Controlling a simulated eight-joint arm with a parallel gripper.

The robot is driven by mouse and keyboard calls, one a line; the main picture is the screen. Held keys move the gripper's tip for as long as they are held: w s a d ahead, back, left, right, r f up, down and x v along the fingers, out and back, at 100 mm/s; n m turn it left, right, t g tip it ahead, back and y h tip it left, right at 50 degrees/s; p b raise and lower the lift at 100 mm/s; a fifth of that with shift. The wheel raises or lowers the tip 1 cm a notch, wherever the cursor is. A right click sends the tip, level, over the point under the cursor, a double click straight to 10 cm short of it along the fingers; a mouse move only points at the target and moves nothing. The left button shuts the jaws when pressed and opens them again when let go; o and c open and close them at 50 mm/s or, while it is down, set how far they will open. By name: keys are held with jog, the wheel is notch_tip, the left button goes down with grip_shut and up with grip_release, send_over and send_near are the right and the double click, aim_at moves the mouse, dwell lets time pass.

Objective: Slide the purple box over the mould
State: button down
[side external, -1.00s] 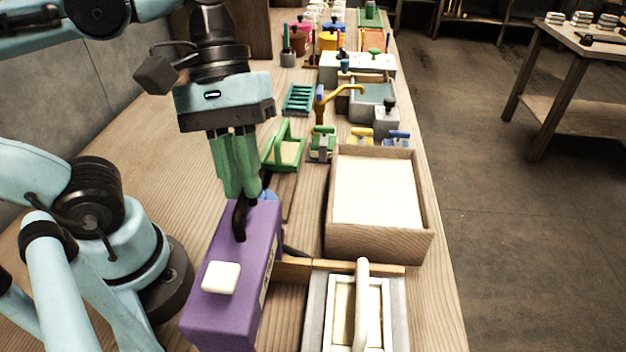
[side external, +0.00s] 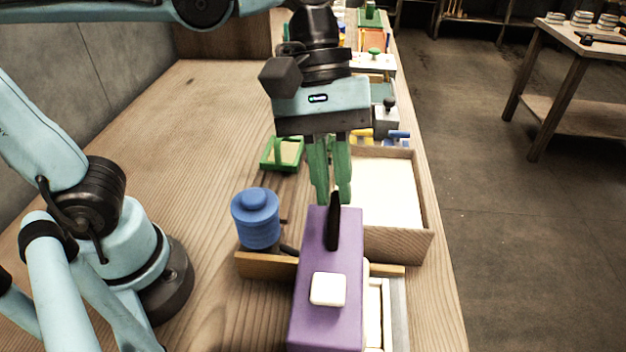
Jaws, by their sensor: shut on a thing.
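The purple box (side external: 322,255) has a black handle and a white knob on top. My gripper (side external: 331,192) points down, its green fingers shut on the black handle at the box's far end. The box appears upright and is in front of what seems to be the mould, a pale framed piece (side external: 376,310) in a grey tray at the lower right. The box hides most of that piece, and only its right side shows. I cannot tell whether the box touches it or is above it.
A wooden bar (side external: 262,265) runs behind the purple box, with a blue lidded canister (side external: 256,218) beside it. A wooden box with white filling (side external: 400,238) stands behind to the right. A green frame (side external: 282,153) lies farther back. The table's left middle is clear.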

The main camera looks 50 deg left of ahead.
jog(key=shift+w+d+r, duration=0.1)
jog(key=shift+w+d, duration=1.55)
jog(key=shift+w, duration=0.05)
jog(key=c, duration=1.1)
grip_release()
jog(key=shift+c, duration=0.2)
jog(key=shift+s, duration=0.1)
jog(key=v, duration=1.2)
jog(key=shift+a, duration=0.1)
jog(key=a+f+m+t+y, duration=0.4)
jog(key=a+f+m+t, duration=0.4)
jog(key=a+f, duration=0.9)
jog(key=shift+w+f+t+y, duration=0.3)
jog(key=shift+w+f+t, duration=0.05)
jog(key=shift+f+t, duration=0.2)
